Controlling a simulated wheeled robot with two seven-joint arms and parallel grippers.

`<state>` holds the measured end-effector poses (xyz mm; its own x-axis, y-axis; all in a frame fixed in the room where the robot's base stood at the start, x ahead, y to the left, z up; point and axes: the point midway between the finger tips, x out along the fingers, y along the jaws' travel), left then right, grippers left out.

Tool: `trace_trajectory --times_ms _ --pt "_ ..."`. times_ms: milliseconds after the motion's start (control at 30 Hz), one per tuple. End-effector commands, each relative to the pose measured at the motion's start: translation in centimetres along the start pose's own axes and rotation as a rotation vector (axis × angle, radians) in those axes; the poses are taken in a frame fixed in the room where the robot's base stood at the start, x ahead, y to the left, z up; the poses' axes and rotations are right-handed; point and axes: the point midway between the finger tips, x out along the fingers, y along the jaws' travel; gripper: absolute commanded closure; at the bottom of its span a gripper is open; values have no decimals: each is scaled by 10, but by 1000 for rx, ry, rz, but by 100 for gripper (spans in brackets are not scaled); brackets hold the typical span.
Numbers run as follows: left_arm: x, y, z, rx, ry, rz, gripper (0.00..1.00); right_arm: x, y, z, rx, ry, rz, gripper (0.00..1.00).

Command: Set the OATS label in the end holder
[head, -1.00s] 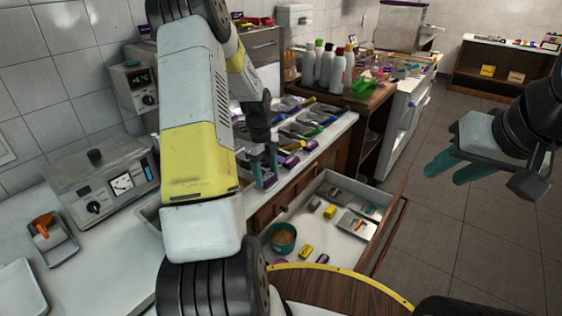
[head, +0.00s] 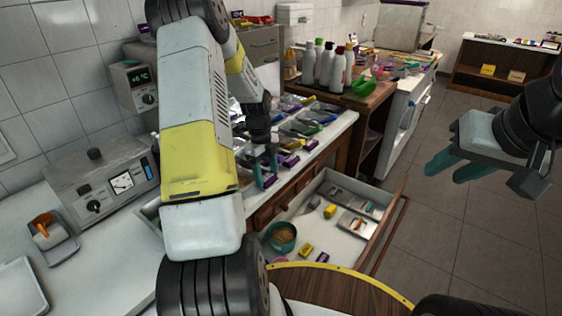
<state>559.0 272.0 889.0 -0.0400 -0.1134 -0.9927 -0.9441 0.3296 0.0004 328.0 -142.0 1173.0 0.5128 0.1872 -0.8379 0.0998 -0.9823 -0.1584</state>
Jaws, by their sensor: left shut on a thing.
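My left gripper (head: 265,168) points down at the near end of the row of topping bins on the counter. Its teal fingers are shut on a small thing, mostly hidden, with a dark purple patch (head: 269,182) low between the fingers. It looks like a label, but I cannot read any text on it. Purple labels (head: 290,160) show along the front of the bins. The end holder cannot be made out clearly behind the gripper and my arm. My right gripper (head: 456,166) hangs at the right over the floor, empty, with its fingers apart.
An open drawer (head: 337,258) below the counter holds a teal bowl (head: 282,238), yellow and purple pieces and a tray. A scale-like device (head: 105,188) stands at the left. Bottles (head: 325,68) stand on the counter beyond the bins. The floor at the right is clear.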

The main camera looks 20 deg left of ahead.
Motion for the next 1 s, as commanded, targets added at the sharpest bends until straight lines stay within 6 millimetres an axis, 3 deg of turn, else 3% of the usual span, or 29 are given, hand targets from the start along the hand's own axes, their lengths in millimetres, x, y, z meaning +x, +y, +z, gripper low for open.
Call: trace_trajectory --times_ms 467,500,600,833,900,1000 --pt "0 0 0 0 0 0 80 0 0 0 0 0 0 63" --pt "0 0 0 0 0 0 35 0 0 0 0 0 0 63" --pt "0 0 0 0 0 0 15 0 0 0 0 0 0 63" --pt "0 0 0 0 0 0 15 0 0 0 0 0 0 63" --pt "0 0 0 0 0 0 2 0 0 0 0 0 0 63" --pt "0 0 0 0 0 0 0 0 0 0 0 0 0 63"
